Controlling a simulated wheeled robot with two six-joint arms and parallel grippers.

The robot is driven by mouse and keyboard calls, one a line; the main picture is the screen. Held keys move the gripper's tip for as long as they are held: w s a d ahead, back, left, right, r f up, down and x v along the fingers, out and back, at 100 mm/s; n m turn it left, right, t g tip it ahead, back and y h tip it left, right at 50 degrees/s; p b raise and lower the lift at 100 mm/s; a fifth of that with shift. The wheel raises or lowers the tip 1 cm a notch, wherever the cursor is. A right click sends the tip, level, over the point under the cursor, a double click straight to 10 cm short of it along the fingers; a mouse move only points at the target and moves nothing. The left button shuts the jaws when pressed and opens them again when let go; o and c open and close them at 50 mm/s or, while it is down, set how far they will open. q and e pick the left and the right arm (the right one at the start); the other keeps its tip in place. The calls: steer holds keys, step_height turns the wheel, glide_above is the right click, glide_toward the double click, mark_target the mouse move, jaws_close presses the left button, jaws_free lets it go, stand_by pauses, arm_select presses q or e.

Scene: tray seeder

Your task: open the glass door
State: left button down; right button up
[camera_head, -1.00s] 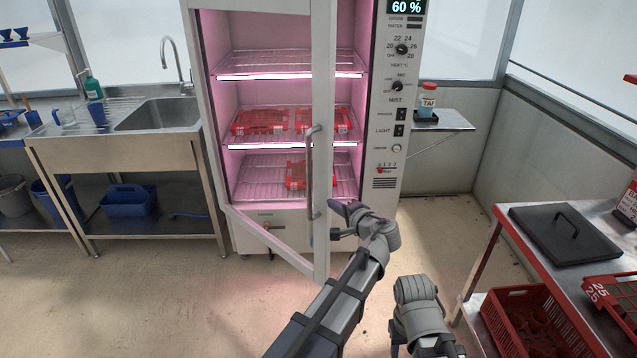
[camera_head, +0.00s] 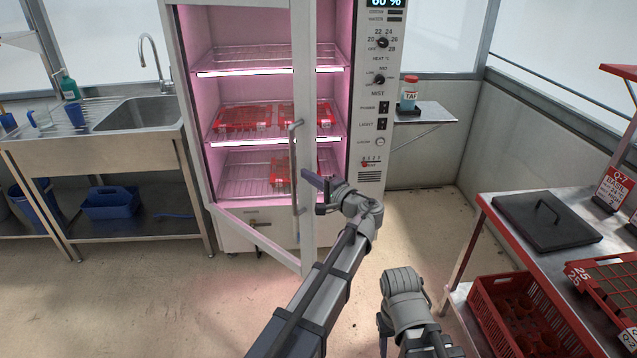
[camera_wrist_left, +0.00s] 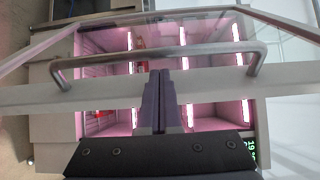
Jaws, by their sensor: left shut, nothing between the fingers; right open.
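The glass door (camera_head: 303,240) of the lit cabinet stands ajar, its free edge swung out toward me. Its metal bar handle (camera_head: 295,165) is upright on the door's frame. In the left wrist view the handle (camera_wrist_left: 165,57) runs across the picture, just past my fingertips. My left gripper (camera_head: 308,178) is shut and empty, close beside the handle and the door's free edge. I cannot tell whether it touches the door. My right gripper (camera_head: 384,330) is low at the bottom of the head view, away from the door, open, with its fingers mostly hidden.
The cabinet holds wire shelves with red trays (camera_head: 243,117). A control panel (camera_head: 378,100) is right of the door. A sink bench (camera_head: 95,150) stands left. A metal table (camera_head: 490,205) with a black lid (camera_head: 547,220) and a red crate (camera_head: 520,320) stand right. The floor before the cabinet is clear.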

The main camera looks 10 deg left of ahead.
arm_select(q)
steer(key=shift+x, duration=1.35)
